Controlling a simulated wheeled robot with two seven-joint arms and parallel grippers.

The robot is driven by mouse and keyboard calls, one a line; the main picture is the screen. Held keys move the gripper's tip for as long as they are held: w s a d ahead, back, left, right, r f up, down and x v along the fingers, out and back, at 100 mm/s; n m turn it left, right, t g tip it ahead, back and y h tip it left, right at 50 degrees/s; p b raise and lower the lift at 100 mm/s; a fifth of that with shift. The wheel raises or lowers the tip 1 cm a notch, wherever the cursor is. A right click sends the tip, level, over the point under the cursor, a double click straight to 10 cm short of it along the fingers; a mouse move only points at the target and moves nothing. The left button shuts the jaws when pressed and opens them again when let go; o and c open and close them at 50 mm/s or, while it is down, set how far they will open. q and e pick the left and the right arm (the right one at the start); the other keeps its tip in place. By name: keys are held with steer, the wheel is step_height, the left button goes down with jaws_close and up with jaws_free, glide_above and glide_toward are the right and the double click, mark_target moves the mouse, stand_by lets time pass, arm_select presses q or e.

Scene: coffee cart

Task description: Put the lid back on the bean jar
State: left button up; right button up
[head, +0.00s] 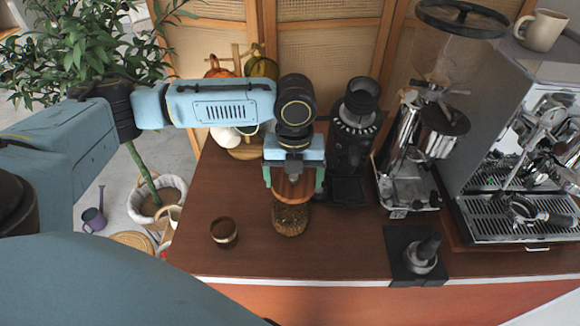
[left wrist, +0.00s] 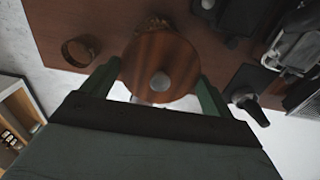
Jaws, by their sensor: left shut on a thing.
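The round wooden lid (head: 292,190) is between the fingers of my left gripper (head: 294,180), which is shut on it. In the left wrist view the lid (left wrist: 160,52) shows its pale round knob, with the left gripper's green fingers (left wrist: 156,88) on either side. The bean jar (head: 290,220) stands on the wooden counter, filled with brown beans. The lid is over the far part of the jar in the head view and hides some of its mouth. I cannot tell whether lid and jar touch. A little of the jar (left wrist: 152,22) shows past the lid in the left wrist view. My right gripper is not in view.
A small brown cup (head: 224,232) stands left of the jar. A black grinder (head: 352,145) is close behind and right. A tamper on a black mat (head: 400,275) is at the front right. The espresso machine (head: 520,150) is far right. The counter's front edge (head: 300,281) is near.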

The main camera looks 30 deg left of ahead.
mark_target(290, 188)
arm_select(q)
steer(key=m, duration=0.3)
steer(key=m+p, duration=0.1)
steer(key=shift+s+a+r+m, duration=0.15)
steer(key=shift+a+r+m, duration=0.15)
steer(key=shift+a, duration=0.1)
step_height(290, 188, down, 4)
steer(key=b, duration=0.5)
steer(key=shift+f+b, duration=0.2)
steer(key=shift+b, duration=0.15)
steer(key=shift+f, duration=1.05)
steer(key=shift+r+p, duration=0.1)
steer(key=shift+p, duration=1)
steer(key=shift+f+p, duration=0.2)
steer(key=shift+p, duration=0.25)
stand_by(0.8)
steer(key=shift+p, duration=0.55)
stand_by(0.6)
steer(key=o, duration=0.8)
steer(key=shift+c, duration=0.2)
